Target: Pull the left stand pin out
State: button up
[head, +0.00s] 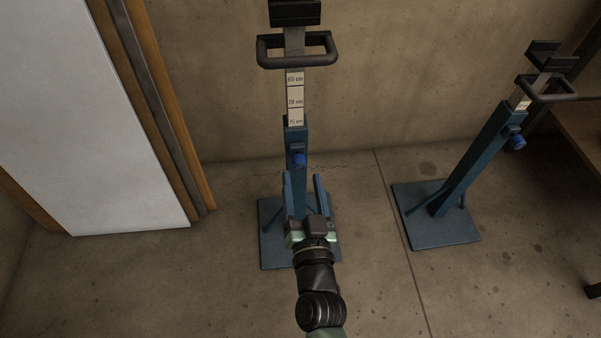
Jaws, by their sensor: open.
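The left stand (297,138) is a blue upright post on a flat blue base, with a pale height scale and a dark handle at its top. Its pin (299,160) has a bright blue knob on the front of the post. My gripper (303,177) is open and empty, its two blue fingers pointing up the picture. The fingertips are just below the knob in the picture, one to each side. I cannot tell how far they are from it in depth. The pin's shaft is hidden. My gripper covers the lower post and part of the base.
A second blue stand (473,165) with its own blue knob (517,142) is at the right. A white panel (90,110) with a wooden frame stands at the left. A concrete wall (220,80) is behind. Bare floor (370,270) lies between the stands.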

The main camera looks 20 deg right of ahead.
aim_at(300, 167)
jog(key=shift+b+x, duration=0.45)
jog(key=shift+x, duration=1.3)
jog(key=shift+c, duration=0.2)
grip_shut()
